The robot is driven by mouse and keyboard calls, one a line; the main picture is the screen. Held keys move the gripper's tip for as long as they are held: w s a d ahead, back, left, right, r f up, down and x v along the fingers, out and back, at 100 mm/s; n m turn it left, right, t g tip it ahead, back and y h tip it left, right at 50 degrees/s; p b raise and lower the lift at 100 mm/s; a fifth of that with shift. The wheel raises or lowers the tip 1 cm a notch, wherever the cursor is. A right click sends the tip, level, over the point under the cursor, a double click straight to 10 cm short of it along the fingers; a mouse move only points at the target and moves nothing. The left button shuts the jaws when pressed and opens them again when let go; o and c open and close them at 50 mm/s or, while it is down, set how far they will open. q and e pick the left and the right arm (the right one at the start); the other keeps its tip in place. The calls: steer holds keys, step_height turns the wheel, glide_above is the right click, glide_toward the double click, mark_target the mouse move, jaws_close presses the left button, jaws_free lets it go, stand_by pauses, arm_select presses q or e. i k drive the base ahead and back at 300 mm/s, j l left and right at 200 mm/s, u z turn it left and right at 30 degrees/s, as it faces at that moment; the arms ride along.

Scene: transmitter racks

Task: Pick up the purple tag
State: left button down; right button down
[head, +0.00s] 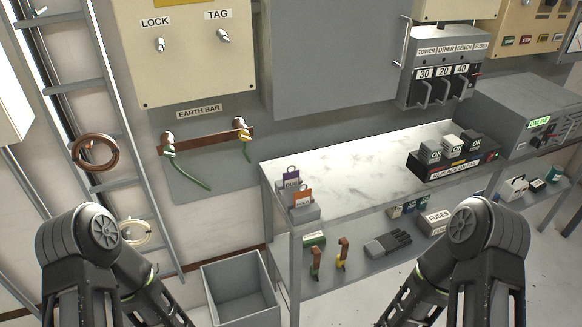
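Small lettering on the purple tag is too small to read. My two arms show at the lower left and lower right, and their forearms run off the bottom edge. Neither gripper is in the picture, so what they hold cannot be seen.
An open grey bin (240,287) stands on the floor left of the bench. An earth bar (205,141) is on the wall.

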mark_target(291, 179)
steer(key=l+u, duration=0.15)
steer(key=u, duration=0.6)
steer(key=l+u, duration=0.3)
steer(key=l, duration=0.15)
steer(key=k+l+u, duration=0.15)
steer(key=l+u, duration=0.2)
steer(key=k+l+u, duration=0.3)
steer(key=l, duration=0.25)
steer(key=k+l, duration=0.1)
steer(key=l, duration=0.25)
steer(key=k+l, duration=0.15)
steer(key=l, duration=0.2)
